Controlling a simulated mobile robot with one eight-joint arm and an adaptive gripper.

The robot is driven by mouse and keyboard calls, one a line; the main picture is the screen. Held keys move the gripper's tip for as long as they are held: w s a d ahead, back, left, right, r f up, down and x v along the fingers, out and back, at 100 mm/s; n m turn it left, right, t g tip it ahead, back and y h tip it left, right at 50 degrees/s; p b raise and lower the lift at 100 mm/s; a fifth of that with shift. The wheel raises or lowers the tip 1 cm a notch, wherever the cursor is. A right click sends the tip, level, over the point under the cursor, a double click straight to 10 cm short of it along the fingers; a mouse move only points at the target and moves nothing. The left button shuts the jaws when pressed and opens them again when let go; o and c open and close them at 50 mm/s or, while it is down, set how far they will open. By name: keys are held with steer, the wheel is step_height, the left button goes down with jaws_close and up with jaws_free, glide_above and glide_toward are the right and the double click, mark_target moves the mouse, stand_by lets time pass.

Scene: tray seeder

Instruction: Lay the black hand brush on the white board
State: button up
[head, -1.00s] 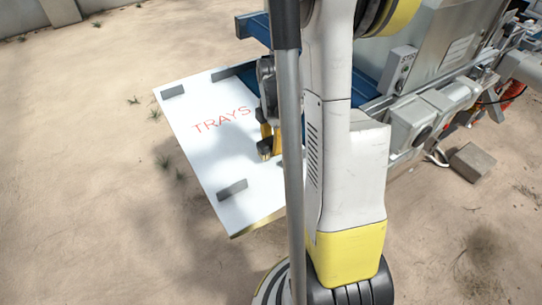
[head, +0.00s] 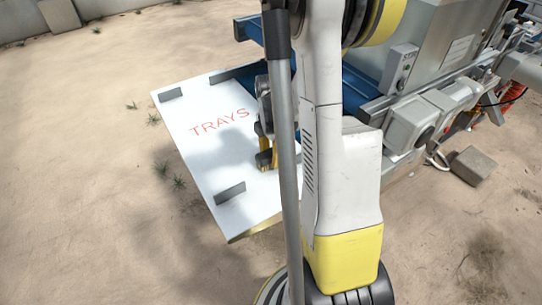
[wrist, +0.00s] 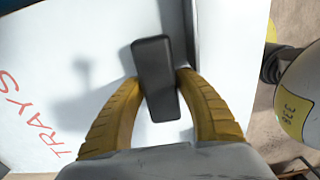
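The black hand brush (wrist: 156,75) shows in the wrist view as a dark oblong block between my yellow fingers. My gripper (wrist: 160,88) is shut on it, with a fingertip at each side. The white board (head: 192,130), marked TRAYS in red, lies below; it also fills much of the wrist view (wrist: 60,55). A shadow falls on the board to the left of the brush, and the brush appears to be above the board. In the head view my gripper (head: 264,150) is over the board's right part, partly hidden by my arm and a grey pole.
Grey blocks stand on the board near its edges, one at the near edge (head: 230,193). A blue frame (head: 365,90) and a grey machine (head: 425,65) adjoin on the right. A loose block (head: 473,166) lies on the sand. Open sand lies to the left.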

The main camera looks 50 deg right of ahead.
mark_target(271, 152)
steer(key=shift+r, duration=0.1)
step_height(271, 152, up, 12)
steer(key=p, duration=0.5)
steer(key=s+a+r+m+t, duration=0.1)
steer(key=a+r+m, duration=0.3)
steer(key=a, duration=0.4)
steer(key=s+a+r+m+t, duration=0.2)
steer(key=a+m, duration=0.4)
steer(key=a, duration=0.3)
steer(key=s+a+r+m+t, duration=0.1)
steer(key=a+r+m+t, duration=0.3)
steer(key=a, duration=0.4)
step_height(271, 152, up, 2)
steer(key=shift+s+a+r+m, duration=0.15)
steer(key=shift+s+m, duration=0.25)
steer(key=shift+m, duration=0.2)
steer(key=shift+c, duration=0.7)
